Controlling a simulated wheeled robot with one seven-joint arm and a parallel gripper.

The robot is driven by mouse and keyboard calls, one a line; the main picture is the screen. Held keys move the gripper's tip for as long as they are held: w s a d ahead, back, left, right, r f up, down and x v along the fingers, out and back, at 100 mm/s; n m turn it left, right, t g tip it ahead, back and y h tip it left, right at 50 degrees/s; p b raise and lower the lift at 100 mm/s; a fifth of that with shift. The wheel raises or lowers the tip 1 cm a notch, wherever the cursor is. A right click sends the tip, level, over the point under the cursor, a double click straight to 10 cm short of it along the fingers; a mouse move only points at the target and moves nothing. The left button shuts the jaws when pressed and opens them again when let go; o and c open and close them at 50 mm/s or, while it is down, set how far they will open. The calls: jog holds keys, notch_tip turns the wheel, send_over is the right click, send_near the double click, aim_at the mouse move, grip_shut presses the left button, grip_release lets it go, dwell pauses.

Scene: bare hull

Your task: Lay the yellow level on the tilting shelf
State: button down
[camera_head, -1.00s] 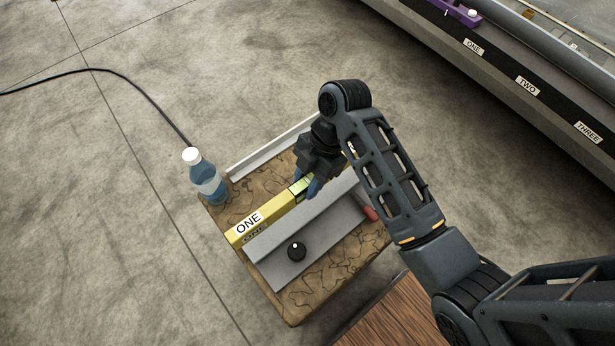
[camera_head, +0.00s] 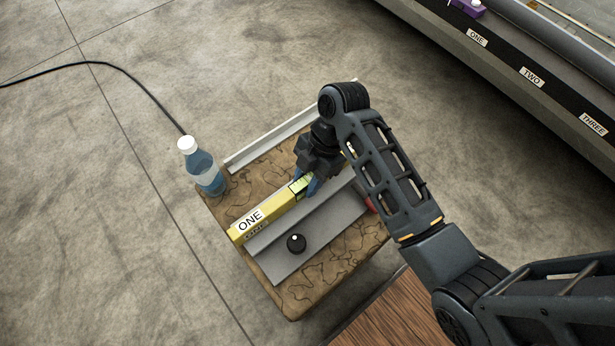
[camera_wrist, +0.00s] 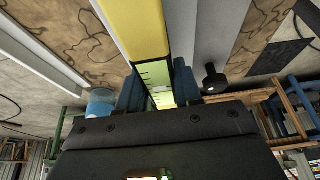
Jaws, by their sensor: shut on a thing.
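The yellow level (camera_head: 265,214), marked ONE, lies lengthwise along a grey angled metal piece with a black knob (camera_head: 296,243). In the head view I cannot tell whether the level touches that piece or is a little above it. My gripper (camera_head: 307,183) comes down from above and is shut across the level near its vial. In the wrist view the blue fingers of my gripper (camera_wrist: 158,92) sit on either side of the level (camera_wrist: 143,30). Which part is the tilting shelf is not clear; no label names it.
The patterned board (camera_head: 335,262) carries the grey piece, and a pale rail (camera_head: 265,142) runs along its back edge. A blue bottle (camera_head: 208,175) stands at its left corner. A dark bench edge labelled ONE, TWO, THREE (camera_head: 532,77) is upper right. Open floor lies left.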

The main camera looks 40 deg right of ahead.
jog(key=c, duration=0.7)
grip_release()
jog(key=shift+v, duration=3.9)
